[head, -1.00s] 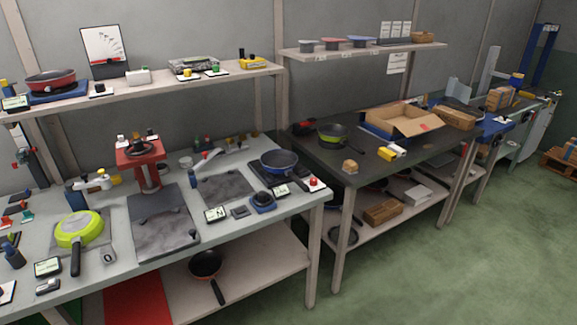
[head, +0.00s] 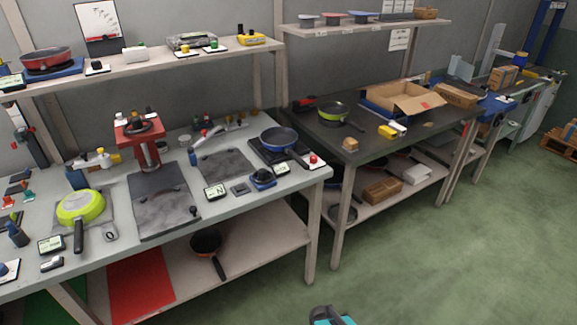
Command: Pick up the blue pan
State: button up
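The blue pan (head: 281,137) sits on a dark square plate (head: 262,152) at the back right of the light grey workbench. It is upright, with its dark handle pointing down and right toward the bench's corner. No gripper touches it. A teal and black part, which seems to be mine, shows at the bottom edge, well below the bench. My gripper's fingers do not show.
A red button box (head: 314,161) stands beside the pan's handle, and a blue-black knob device (head: 262,178) is in front. A lime pan (head: 81,208) lies at the left. A shelf (head: 150,62) runs above the bench. The green floor (head: 430,250) at right is clear.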

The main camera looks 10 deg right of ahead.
aim_at(275, 139)
jog(key=z, duration=4.75)
jog(key=i, duration=0.1)
jog(key=u, duration=3.35)
jog(key=i, duration=2.9)
jog(key=z, duration=0.05)
